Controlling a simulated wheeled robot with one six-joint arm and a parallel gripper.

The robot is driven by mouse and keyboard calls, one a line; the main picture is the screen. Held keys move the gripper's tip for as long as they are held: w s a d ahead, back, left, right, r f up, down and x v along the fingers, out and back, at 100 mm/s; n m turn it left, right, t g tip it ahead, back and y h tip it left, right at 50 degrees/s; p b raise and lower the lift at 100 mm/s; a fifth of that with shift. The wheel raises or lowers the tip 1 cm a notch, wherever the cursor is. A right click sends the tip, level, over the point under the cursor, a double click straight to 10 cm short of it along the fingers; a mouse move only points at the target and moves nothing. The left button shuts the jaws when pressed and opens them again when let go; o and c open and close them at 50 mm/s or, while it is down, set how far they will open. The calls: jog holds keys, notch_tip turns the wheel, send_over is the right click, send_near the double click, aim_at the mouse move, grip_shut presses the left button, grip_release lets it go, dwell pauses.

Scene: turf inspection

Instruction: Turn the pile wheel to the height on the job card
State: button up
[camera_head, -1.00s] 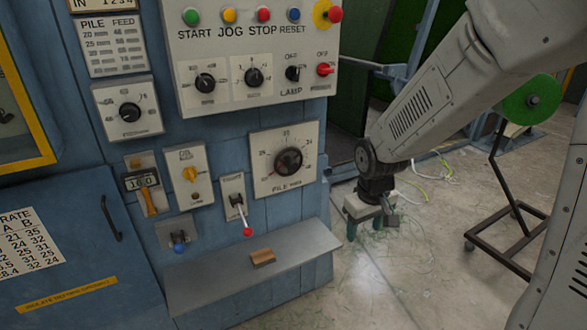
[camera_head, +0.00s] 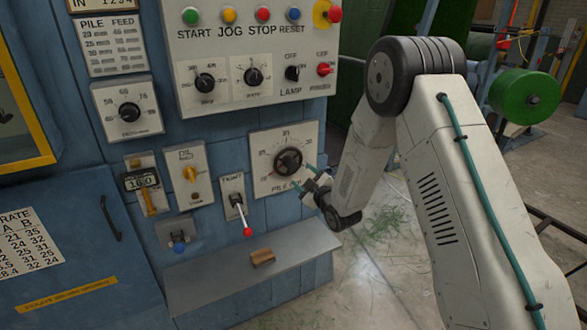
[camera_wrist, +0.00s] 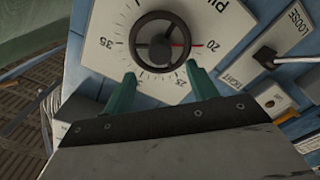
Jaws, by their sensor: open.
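The pile wheel (camera_head: 288,161) is a dark round handwheel on a white square dial plate (camera_head: 264,183) on the blue machine. In the wrist view the wheel (camera_wrist: 160,40) has a red pointer at about the 20 mark. My gripper (camera_head: 304,178) is open at the plate's lower right. In the wrist view my gripper's (camera_wrist: 160,76) two teal fingers are spread below the wheel, apart from its rim and with nothing between them. A card headed PILE and FEED (camera_head: 112,46) hangs at upper left; I cannot tell whether it is the job card.
A red-tipped lever (camera_head: 240,213) left of the dial points down; its plate reads TIGHT and LOOSE, and the lever lies toward LOOSE. A grey shelf (camera_head: 215,285) with a wooden block (camera_head: 262,257) juts out below. A green roll (camera_head: 525,97) stands at right.

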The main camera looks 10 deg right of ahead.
aim_at(294, 167)
jog(key=x, duration=0.7)
jog(key=shift+w+a, duration=0.15)
jog(key=shift+w, duration=0.15)
jog(key=c, duration=1)
